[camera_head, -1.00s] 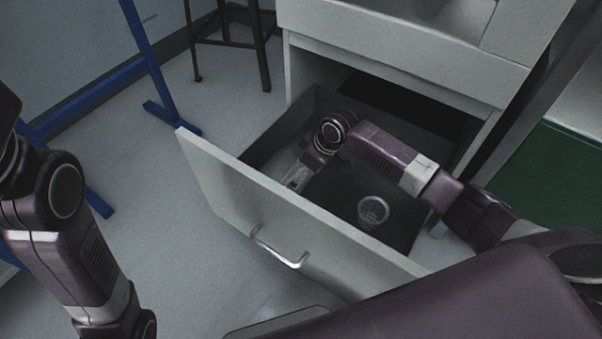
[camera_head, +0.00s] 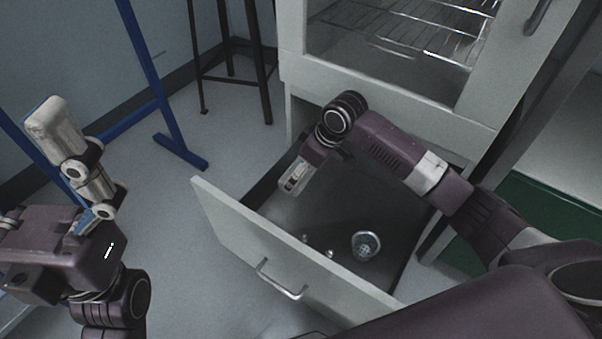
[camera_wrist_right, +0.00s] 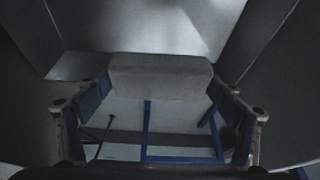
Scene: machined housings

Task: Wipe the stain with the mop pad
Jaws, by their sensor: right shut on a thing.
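My right gripper (camera_head: 292,180) is above the open drawer, near its left side, and points down and left. The right wrist view shows a pale grey block (camera_wrist_right: 160,76), seemingly the mop pad, between the fingers of that gripper, which is shut on it. The block is hard to make out in the head view. My left gripper (camera_head: 62,135) is raised at the left, clear of the drawer, with pale fingers and blue pads; its opening is unclear from this side. I cannot make out a stain in either view.
The drawer (camera_head: 236,223) stands open under a white cabinet (camera_head: 400,85) with a glass front and wire shelves. A blue frame (camera_head: 150,75) and dark stool (camera_head: 233,80) stand behind on grey floor.

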